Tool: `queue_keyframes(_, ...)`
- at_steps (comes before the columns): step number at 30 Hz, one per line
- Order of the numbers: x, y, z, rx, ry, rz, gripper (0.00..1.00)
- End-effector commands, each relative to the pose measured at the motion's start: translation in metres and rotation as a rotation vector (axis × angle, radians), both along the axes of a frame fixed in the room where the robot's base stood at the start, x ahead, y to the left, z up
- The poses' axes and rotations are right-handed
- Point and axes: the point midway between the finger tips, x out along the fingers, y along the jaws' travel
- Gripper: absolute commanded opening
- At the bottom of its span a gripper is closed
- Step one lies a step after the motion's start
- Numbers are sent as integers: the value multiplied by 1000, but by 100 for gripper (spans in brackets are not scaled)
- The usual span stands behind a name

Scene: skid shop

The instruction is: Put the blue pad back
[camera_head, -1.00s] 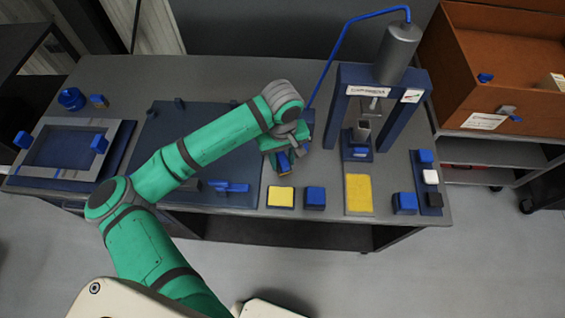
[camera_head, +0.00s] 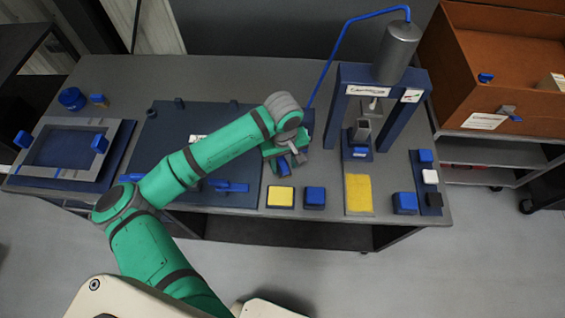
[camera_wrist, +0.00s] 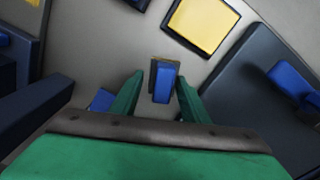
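My gripper (camera_wrist: 159,76) points down over the bench, just behind the front row of pads. In the wrist view a small blue block on a dark base (camera_wrist: 164,82) lies between its two green fingers. Strips of bare bench show beside the block, so the fingers look apart from it. In the head view my gripper (camera_head: 285,160) partly hides this blue piece. A square blue pad (camera_head: 315,196) sits at the bench's front edge, right of a yellow pad (camera_head: 281,195). Another blue block (camera_head: 405,202) stands further right.
A dark blue press (camera_head: 355,110) stands behind and right of my gripper. A dark mat (camera_head: 232,150) lies left. A yellow sheet (camera_head: 358,193) and a strip with small blocks (camera_head: 427,180) are right. A framed screen (camera_head: 115,148) is far left.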

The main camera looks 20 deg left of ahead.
Motion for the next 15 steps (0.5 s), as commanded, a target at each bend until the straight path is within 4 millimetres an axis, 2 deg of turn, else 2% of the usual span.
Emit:
queue_keyframes(2, -4, 4, -7, 9, 16, 4, 52)
queue_keyframes(15, -5, 6, -5, 13, 19, 9, 52)
